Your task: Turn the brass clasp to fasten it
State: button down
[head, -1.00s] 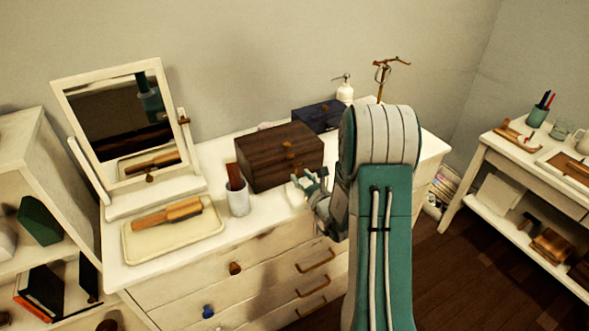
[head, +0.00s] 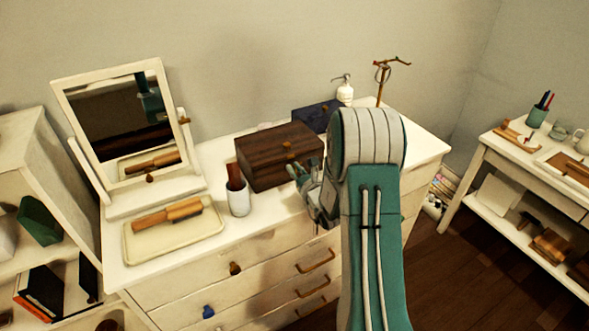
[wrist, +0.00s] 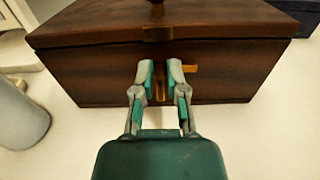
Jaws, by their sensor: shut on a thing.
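A dark brown wooden box (head: 268,160) stands on the white dresser, its lid down. In the wrist view its front (wrist: 88,75) faces me. The brass clasp (wrist: 160,90) is on that front and shows as an upright strip between my fingers. A short level brass piece (wrist: 190,68) sticks out to the right of the right finger; how it joins the strip is hidden. A brass plate (wrist: 158,34) sits on the lid's front edge above. My gripper (wrist: 160,76) is shut on the clasp; in the head view my gripper (head: 296,172) is at the box's front right.
A white cup (head: 238,200) with brown items stands close left of the box. A tray (head: 150,245) with a brush (head: 168,214) and a mirror (head: 118,120) are farther left. A navy box (head: 315,116), a white pump bottle (head: 345,92) and a brass stand (head: 380,80) are behind.

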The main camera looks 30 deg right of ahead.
jog(key=shift+n, duration=0.4)
jog(key=n, duration=0.3)
jog(key=shift+a+n, duration=0.1)
jog(key=shift+n, duration=0.2)
jog(key=n, duration=0.4)
jog(key=shift+n, duration=0.3)
jog(key=n, duration=0.4)
jog(key=shift+a+f+n, duration=0.1)
jog(key=shift+f+n, duration=0.05)
jog(key=shift+n, duration=0.15)
jog(key=shift+f+n, duration=0.15)
jog(key=shift+n, duration=2.05)
jog(key=shift+a, duration=0.1)
jog(key=shift+s+f, duration=0.1)
jog(key=c, duration=0.8)
grip_release()
